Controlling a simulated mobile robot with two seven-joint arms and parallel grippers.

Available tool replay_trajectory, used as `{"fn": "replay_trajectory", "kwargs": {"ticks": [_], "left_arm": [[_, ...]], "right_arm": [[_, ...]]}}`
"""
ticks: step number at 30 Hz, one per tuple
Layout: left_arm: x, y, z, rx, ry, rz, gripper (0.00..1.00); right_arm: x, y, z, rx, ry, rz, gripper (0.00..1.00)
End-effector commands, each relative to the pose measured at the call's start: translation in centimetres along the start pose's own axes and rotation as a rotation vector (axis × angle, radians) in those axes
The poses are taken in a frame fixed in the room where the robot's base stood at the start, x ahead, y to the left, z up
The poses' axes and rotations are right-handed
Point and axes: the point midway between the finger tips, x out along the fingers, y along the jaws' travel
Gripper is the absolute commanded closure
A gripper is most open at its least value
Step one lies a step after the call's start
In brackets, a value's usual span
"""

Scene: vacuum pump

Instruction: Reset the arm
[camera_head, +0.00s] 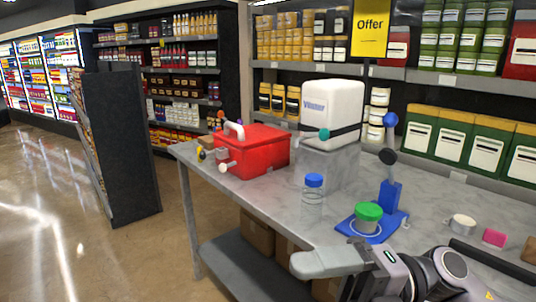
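My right arm comes in from the lower right. Its gripper (312,262) points left, in front of the table's near edge. The light grey finger part shows from one side, so I cannot tell whether it is open or shut. No object shows in it. My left gripper is not in view. A blue stand (391,194) with a dark joint and a blue knob on top stands upright on the table. A green-lidded jar (368,217) sits on the stand's blue base, just beyond my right gripper and apart from it.
A small white cup (462,224) and pink block (494,237) lie right. Shelves stand behind; open floor is left.

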Motion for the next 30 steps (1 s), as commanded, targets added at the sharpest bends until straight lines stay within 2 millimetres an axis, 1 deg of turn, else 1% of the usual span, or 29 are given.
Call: {"fn": "replay_trajectory", "kwargs": {"ticks": [1, 5, 8, 11, 14, 15, 17, 18, 20, 21, 23, 24, 26, 27, 30], "left_arm": [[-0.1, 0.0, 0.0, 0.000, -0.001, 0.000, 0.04], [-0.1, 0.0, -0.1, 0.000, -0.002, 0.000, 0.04], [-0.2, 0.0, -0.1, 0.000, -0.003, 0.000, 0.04], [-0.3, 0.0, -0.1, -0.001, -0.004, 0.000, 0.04], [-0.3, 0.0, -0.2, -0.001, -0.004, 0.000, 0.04], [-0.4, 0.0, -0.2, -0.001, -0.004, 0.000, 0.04], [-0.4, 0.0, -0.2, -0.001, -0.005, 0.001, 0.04], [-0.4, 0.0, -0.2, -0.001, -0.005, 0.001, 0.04], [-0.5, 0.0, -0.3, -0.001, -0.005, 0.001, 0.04], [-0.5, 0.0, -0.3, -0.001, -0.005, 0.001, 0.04], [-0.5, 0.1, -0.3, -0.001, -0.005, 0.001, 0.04], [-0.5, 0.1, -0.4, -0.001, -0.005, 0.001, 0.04], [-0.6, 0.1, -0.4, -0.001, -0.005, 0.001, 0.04], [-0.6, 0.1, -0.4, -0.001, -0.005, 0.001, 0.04], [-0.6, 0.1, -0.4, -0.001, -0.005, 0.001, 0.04]], "right_arm": [[0.0, 0.0, 0.6, 0.055, -0.061, 0.102, 0.02], [-1.2, -0.3, 2.7, 0.191, -0.244, 0.328, 0.02], [-3.1, -1.7, 4.4, 0.313, -0.408, 0.477, 0.02], [-5.5, -4.3, 5.7, 0.449, -0.586, 0.602, 0.02], [-8.3, -8.0, 6.4, 0.598, -0.774, 0.701, 0.02], [-9.5, -9.7, 6.4, 0.660, -0.853, 0.733, 0.02], [-11.1, -12.7, 6.0, 0.758, -0.972, 0.771, 0.02], [-12.2, -14.8, 5.5, 0.828, -1.051, 0.793, 0.02], [-13.7, -18.1, 4.3, 0.934, -1.171, 0.815, 0.02], [-14.7, -20.4, 3.2, 1.007, -1.251, 0.824, 0.02], [-15.8, -23.9, 1.2, 1.120, -1.366, 0.831, 0.02], [-16.5, -26.1, -0.3, 1.194, -1.440, 0.829, 0.02], [-17.2, -29.0, -2.8, 1.298, -1.537, 0.820, 0.02], [-17.5, -30.6, -4.5, 1.361, -1.593, 0.811, 0.02], [-17.9, -33.7, -8.0, 1.488, -1.699, 0.787, 0.02]]}}
